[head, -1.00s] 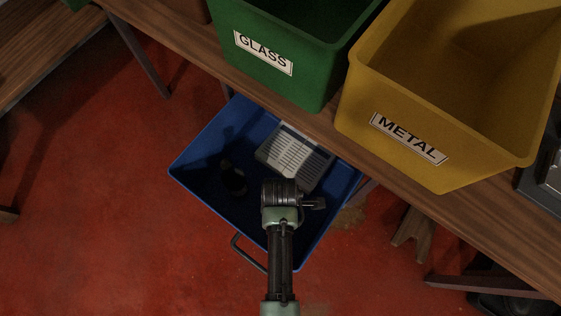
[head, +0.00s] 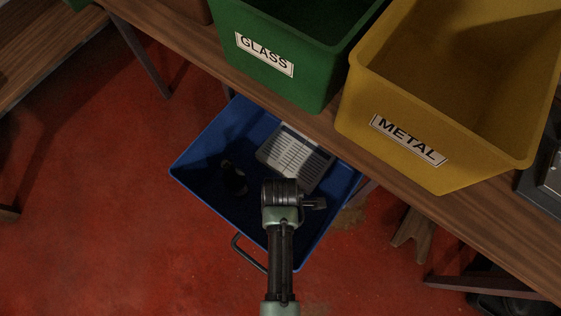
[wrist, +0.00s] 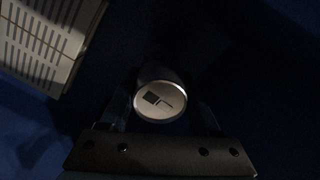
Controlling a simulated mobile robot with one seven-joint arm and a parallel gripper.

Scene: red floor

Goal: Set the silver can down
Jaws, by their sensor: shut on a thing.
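The silver can (wrist: 160,101) shows its round top in the wrist view, between the two fingers of my gripper (wrist: 163,112). My gripper is shut on the can. In the head view my arm (head: 281,215) reaches over the blue drawer bin (head: 202,141), and the can and fingertips are hidden under the wrist. I cannot tell whether the can touches the bin's floor.
In the blue bin are a white slotted box (head: 295,157), also in the wrist view (wrist: 50,38), and a dark bottle-like object (head: 234,179). On the wooden table (head: 318,122) stand a green GLASS bin (head: 285,85) and a yellow METAL bin (head: 390,155).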

